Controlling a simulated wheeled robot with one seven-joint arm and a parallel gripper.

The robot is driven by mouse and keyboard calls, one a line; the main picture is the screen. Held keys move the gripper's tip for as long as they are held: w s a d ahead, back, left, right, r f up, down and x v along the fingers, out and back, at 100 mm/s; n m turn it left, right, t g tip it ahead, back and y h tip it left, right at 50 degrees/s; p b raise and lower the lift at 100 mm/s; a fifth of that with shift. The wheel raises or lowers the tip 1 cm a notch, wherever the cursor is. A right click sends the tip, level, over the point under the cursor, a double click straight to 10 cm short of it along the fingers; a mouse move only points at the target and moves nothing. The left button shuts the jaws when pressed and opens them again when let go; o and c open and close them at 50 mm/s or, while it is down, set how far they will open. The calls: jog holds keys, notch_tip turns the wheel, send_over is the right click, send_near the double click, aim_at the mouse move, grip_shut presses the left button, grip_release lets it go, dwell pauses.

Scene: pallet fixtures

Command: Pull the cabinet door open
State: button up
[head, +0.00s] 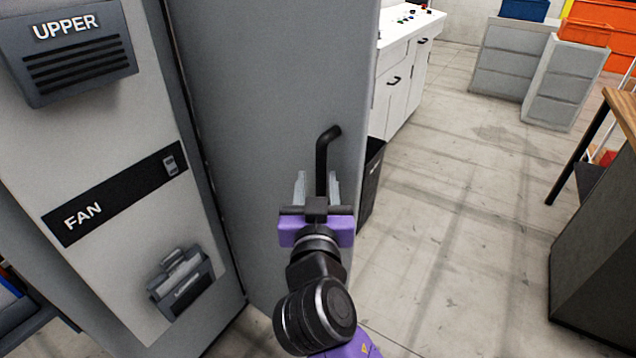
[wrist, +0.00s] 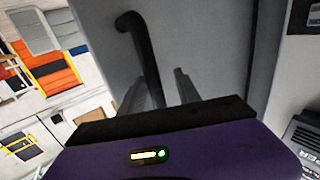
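The cabinet door (head: 265,90) is a tall grey panel in the middle of the head view. It carries a black bar handle (head: 327,140) near its right edge, bent in at the top. The handle also shows in the wrist view (wrist: 141,38). My gripper (head: 317,186) is at the handle, its two pale fingers apart with the handle's lower part between them. In the wrist view, my gripper (wrist: 160,88) shows a gap between the right finger and the handle. The handle's lower end is hidden. I cannot tell whether the door is ajar.
White cabinets (head: 403,85) stand behind to the right. A dark workbench (head: 600,230) is at the far right. Open concrete floor (head: 460,220) lies between.

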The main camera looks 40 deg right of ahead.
jog(key=shift+s, duration=0.1)
jog(key=b+v, duration=0.1)
jog(key=v, duration=0.6)
jog(key=shift+s+a+b, duration=0.15)
jog(key=shift+a+b, duration=0.15)
jog(key=shift+b, duration=0.1)
